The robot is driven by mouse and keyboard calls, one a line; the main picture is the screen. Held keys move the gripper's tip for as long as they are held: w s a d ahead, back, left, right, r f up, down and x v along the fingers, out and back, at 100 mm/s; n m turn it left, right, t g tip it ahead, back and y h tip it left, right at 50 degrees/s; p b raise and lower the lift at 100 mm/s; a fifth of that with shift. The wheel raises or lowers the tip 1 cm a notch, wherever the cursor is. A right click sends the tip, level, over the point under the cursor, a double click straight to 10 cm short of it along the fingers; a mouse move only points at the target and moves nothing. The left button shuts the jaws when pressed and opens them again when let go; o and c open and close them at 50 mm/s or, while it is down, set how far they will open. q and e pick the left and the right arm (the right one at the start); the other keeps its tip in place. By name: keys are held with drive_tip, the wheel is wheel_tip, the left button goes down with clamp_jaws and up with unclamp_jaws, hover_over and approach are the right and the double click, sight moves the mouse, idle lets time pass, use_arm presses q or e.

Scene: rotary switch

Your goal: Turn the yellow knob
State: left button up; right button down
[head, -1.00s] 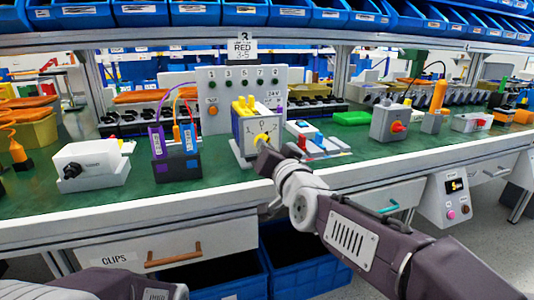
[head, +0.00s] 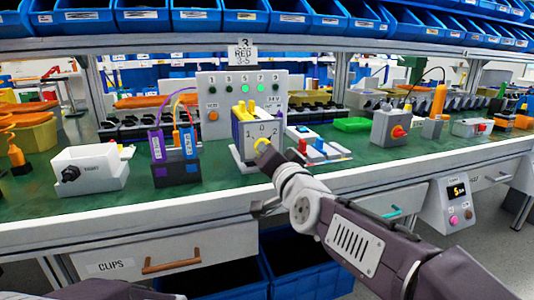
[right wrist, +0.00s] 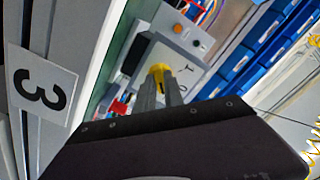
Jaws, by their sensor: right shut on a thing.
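The yellow knob (head: 262,146) is on the pale front face of a switch box (head: 249,134) marked 1, 0 and 2, on the green bench top. My right gripper (head: 266,154) reaches the front of the box, its fingers shut on the knob. The right wrist view also shows the yellow knob (right wrist: 159,71) between the two grey fingertips of my right gripper (right wrist: 159,86). The fingers hide part of the knob, so its exact pointing is hard to read. My left gripper is out of view.
A grey panel (head: 213,75) with indicator lamps stands behind the box; two lamps glow green. A purple-and-blue terminal block (head: 176,172) is to the left, a white board with red and blue parts (head: 322,156) to the right. A grey box with a red knob (head: 391,128) stands further right.

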drive_tip(key=shift+f, duration=0.1)
drive_tip(key=c, duration=1.4)
unclamp_jaws()
drive_tip(key=shift+c, duration=0.2)
drive_tip(key=shift+s, duration=0.1)
drive_tip(key=p+v, duration=0.2)
drive_tip(key=v, duration=0.7)
drive_tip(key=shift+p, duration=0.35)
